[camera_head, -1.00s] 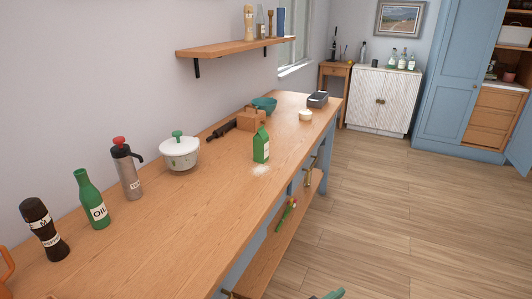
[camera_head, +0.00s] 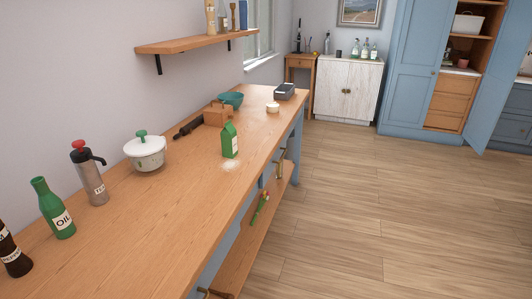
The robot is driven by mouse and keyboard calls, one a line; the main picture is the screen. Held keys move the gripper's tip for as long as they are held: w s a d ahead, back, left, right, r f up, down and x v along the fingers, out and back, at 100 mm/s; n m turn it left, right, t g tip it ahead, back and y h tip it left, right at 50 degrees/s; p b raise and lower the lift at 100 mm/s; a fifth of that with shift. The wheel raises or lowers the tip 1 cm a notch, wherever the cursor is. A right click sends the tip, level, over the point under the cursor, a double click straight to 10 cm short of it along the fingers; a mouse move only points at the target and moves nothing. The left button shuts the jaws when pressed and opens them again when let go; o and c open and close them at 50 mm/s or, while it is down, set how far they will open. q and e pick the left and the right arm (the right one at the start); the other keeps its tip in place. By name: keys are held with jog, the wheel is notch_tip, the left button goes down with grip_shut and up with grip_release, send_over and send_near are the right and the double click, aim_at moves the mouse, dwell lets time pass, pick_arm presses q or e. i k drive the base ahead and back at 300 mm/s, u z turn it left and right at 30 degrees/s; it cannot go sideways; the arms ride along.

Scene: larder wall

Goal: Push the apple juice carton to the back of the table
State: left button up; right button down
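A green carton (camera_head: 229,140) stands upright on the long wooden table (camera_head: 165,218), near its front edge and past the middle of its length. I cannot read its label at this size. A pale patch, like spilled powder, lies on the tabletop just in front of it. Bare tabletop lies between the carton and the wall side. Neither of my grippers shows in the head view.
A wooden box (camera_head: 217,114), teal bowl (camera_head: 231,99) and grey tin (camera_head: 284,91) are beyond. Floor at right is clear.

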aim_at(228, 136)
jog(key=z, duration=0.9)
jog(key=i, duration=2.6)
jog(key=u, duration=3.2)
